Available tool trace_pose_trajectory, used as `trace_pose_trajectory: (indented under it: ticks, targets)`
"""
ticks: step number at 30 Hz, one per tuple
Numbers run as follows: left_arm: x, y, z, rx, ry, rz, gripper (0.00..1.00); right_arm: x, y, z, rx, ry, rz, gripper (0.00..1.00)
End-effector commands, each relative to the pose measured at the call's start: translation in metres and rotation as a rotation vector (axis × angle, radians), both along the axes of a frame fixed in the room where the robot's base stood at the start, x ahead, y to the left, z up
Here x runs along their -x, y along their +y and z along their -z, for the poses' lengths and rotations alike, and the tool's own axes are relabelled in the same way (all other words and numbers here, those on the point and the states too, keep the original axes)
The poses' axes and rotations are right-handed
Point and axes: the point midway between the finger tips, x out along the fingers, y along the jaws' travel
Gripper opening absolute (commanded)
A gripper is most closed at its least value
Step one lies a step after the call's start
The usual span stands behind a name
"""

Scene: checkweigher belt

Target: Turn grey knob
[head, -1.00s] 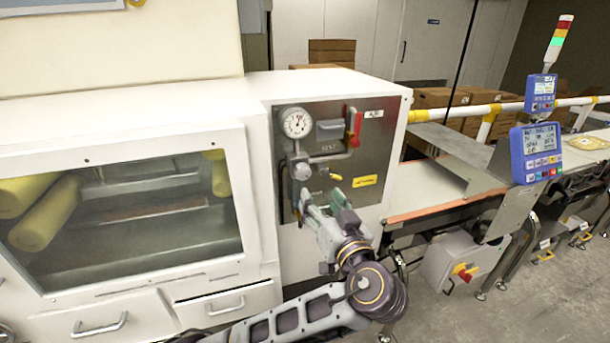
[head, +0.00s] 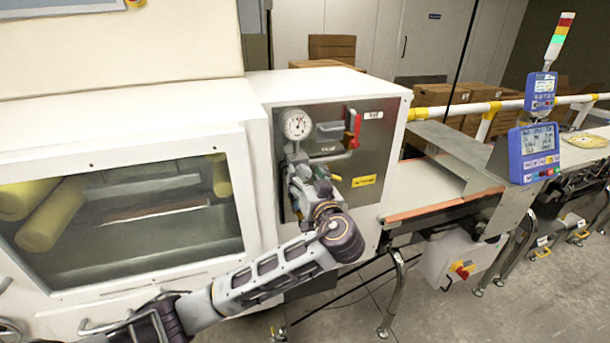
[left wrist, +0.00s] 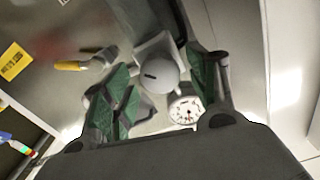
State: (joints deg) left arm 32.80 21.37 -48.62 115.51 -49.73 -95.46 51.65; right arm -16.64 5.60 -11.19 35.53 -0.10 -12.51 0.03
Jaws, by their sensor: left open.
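The grey knob (left wrist: 158,74) is round with a dark slot mark and shows in the left wrist view between the green-padded fingers of my left gripper (left wrist: 160,92). The fingers are spread, one on each side of it, and I cannot tell whether either touches it. In the head view my left gripper (head: 302,180) is in front of the steel panel (head: 370,135), below the round gauge (head: 297,124), and hides most of the knob. My right gripper is not in view.
A red lever (head: 354,128) and a pipe are at the panel's upper right. A small yellow-handled lever (left wrist: 72,65) sits beside the knob. A yellow label (head: 364,180) is lower on the panel. The conveyor belt (head: 430,185) lies to the right.

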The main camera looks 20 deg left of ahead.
Motion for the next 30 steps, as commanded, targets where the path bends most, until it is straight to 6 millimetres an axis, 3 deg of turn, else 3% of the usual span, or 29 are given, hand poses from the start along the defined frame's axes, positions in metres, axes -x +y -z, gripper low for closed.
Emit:
trace_pose_trajectory:
  ticks: [13,23,30]
  targets:
    - [-0.005,0.0035,0.0003,0.001,0.0,0.001,0.57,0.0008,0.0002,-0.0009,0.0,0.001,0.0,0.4]
    - [-0.0049,0.0033,0.0003,0.0,0.0,0.001,0.14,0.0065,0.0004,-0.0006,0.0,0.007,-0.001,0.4]
    - [-0.0048,0.0031,0.0004,-0.005,0.004,0.001,0.12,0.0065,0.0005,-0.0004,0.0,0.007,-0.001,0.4]
